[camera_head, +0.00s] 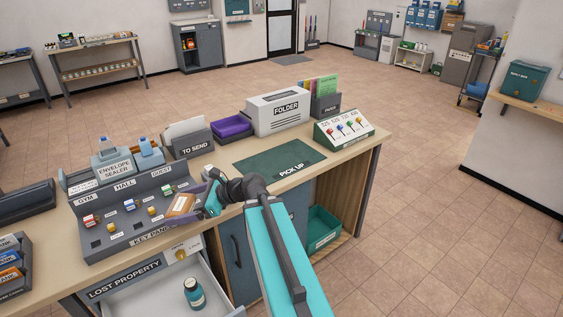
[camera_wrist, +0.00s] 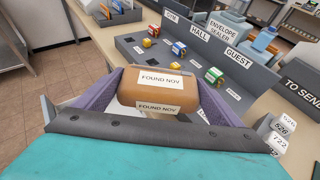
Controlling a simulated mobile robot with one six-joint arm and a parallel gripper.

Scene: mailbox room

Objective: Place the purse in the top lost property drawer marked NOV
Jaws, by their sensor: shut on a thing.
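The purse (camera_wrist: 157,88) is a small brown pouch with white labels reading FOUND NOV. My gripper (camera_wrist: 155,100) is shut on it, one purple finger at each side. In the head view the purse (camera_head: 180,205) is held at the right end of the key panel, near my gripper (camera_head: 197,204); I cannot tell if it touches the panel. Below the desk top, the open drawer (camera_head: 140,298) stands under a LOST PROPERTY sign (camera_head: 125,279). A teal bottle (camera_head: 194,293) is in it. No NOV mark is readable on the drawer.
The grey key panel (camera_head: 128,238) holds several coloured tags. A green PICK UP mat (camera_head: 279,159), a purple tray (camera_head: 231,126) and a folder machine (camera_head: 278,112) stand to the right.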

